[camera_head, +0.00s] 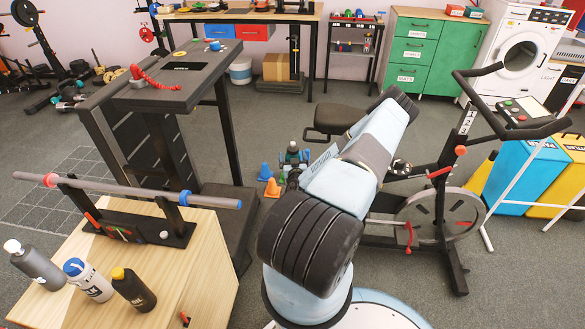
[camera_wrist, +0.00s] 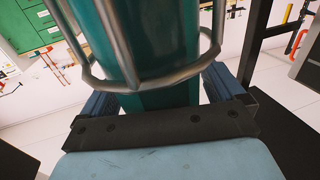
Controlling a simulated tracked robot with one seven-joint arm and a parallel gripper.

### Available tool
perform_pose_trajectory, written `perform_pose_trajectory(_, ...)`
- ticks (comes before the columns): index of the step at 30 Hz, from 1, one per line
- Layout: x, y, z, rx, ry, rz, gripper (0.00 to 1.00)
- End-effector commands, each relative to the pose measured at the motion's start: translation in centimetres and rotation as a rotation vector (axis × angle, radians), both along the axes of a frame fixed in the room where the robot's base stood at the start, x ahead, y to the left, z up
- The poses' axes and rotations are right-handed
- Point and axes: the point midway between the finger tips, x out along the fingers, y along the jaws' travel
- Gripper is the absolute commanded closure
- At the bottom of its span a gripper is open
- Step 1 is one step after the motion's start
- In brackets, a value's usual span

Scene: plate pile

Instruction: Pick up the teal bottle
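The teal bottle (camera_wrist: 150,40) fills the middle of the wrist view, seen very close, with its ends out of frame. A grey metal wire holder (camera_wrist: 155,82) loops around the front of it. My gripper (camera_wrist: 160,92) has one dark blue finger on each side of the bottle. The fingers are apart, and a narrow light gap shows between the bottle and the right finger; contact on the left is unclear. The fingertips are partly hidden by the bottle and wire.
An exercise bike (camera_head: 437,210) stands beside and beyond my arm. A wooden box (camera_head: 205,262) at the lower left bears a bar on a rack and a grey, a white and a black bottle. Small cones (camera_head: 273,188) stand on the floor. Open floor lies at the right front.

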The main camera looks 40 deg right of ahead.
Motion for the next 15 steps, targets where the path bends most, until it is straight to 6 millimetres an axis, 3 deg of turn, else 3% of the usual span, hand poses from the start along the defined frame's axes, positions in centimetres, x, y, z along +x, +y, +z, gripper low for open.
perform_pose_trajectory(2,0.0,0.02,0.0,0.0,0.0,0.0,0.13)
perform_pose_trajectory(15,0.01,0.07,-0.01,0.0,0.0,0.001,0.55)
